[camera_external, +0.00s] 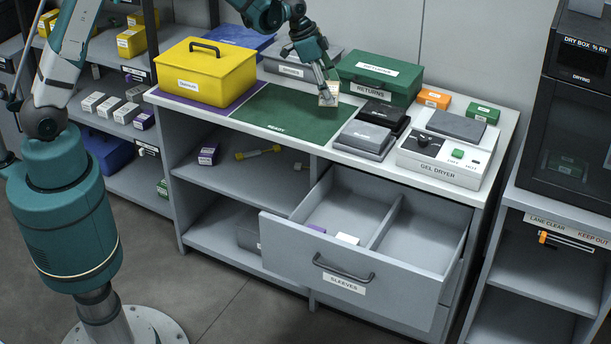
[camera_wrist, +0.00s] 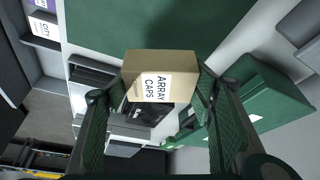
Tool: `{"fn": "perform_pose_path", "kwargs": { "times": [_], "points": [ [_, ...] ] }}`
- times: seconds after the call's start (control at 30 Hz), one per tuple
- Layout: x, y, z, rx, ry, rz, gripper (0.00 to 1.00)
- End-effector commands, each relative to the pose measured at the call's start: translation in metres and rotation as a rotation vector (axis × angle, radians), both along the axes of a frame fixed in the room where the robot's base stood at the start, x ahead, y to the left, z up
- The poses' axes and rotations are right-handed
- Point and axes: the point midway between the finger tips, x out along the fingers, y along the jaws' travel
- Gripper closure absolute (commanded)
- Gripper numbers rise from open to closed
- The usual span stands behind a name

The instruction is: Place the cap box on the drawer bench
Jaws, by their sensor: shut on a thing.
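The cap box (camera_wrist: 160,76) is a small tan carton with a white label reading ARRAY CAPS, seen large in the wrist view. My gripper (camera_external: 326,92) is shut on it, with one finger on each side. In the external view the cap box (camera_external: 328,97) hangs from my fingertips over the back right part of the green mat. The drawer bench (camera_external: 490,150) is a grey-white bench with an open drawer (camera_external: 340,285) labelled SLEEVES at its front right. The green mat (camera_external: 270,112) on its top, labelled READY, looks empty.
A yellow case (camera_external: 195,75) stands on a purple mat to the left. A green RETURNS case (camera_external: 380,72) stands close to the right of my gripper. Grey and black boxes (camera_external: 362,138) and a gel dryer (camera_external: 440,155) fill the right of the top.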

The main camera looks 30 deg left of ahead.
Motion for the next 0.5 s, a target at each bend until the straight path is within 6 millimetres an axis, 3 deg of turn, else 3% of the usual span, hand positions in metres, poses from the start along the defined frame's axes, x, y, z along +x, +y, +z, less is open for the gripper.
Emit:
{"fn": "perform_pose_path", "kwargs": {
  "times": [0.2,0.5],
  "points": [
    [0.0,0.0,-0.021,0.0,0.0,0.0,0.58],
    [0.0,0.0,-0.023,0.0,0.0,0.0,0.58]
  ]
}}
